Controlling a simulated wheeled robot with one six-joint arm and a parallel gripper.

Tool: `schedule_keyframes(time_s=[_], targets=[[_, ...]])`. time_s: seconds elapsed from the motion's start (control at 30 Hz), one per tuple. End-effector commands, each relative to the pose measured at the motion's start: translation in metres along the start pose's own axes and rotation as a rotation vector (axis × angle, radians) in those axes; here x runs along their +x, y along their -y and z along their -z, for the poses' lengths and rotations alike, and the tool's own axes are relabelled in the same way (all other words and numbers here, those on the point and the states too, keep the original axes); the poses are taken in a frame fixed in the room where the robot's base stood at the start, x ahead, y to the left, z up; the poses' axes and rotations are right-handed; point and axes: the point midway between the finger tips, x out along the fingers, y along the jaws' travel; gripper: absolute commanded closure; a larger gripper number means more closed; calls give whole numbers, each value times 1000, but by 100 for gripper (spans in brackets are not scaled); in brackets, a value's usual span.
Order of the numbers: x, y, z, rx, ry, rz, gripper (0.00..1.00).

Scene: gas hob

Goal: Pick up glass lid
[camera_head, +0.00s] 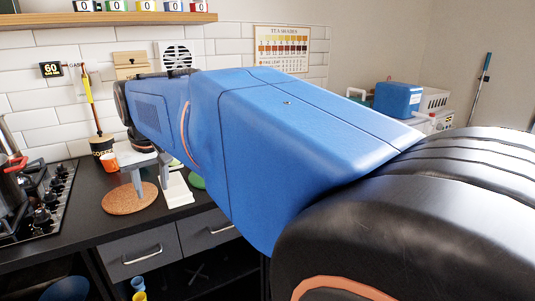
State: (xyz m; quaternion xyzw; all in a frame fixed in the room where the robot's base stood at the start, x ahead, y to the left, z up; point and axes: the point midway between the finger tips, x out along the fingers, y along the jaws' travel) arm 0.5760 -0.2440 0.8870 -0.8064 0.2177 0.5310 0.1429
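I cannot make out a glass lid in this view. My blue and black arm hides much of the counter and could cover it. My gripper (152,184) shows at the left end of the arm, over the dark counter (85,222). Its two grey fingers point down and stand apart, with nothing seen between them. The fingers are over or beside a round cork mat (122,202); I cannot tell how high above it.
A gas hob (52,207) with a pot is at the left. An orange cup (109,162) and a utensil crock (102,146) stand behind the gripper. A white object (177,192) lies to its right. A shelf (110,19) hangs above.

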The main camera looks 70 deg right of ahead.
Motion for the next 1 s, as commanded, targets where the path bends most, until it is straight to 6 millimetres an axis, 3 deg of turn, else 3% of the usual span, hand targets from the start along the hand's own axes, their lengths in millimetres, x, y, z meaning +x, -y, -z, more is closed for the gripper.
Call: schedule_keyframes(time_s=[0.2,0.5,0.77,1.0], targets=[[-12,-64,49,153,3,-66,60],[-31,-168,95,357,7,-152,60],[-51,-272,112,534,9,-226,60],[-74,-374,105,696,12,-294,60]])
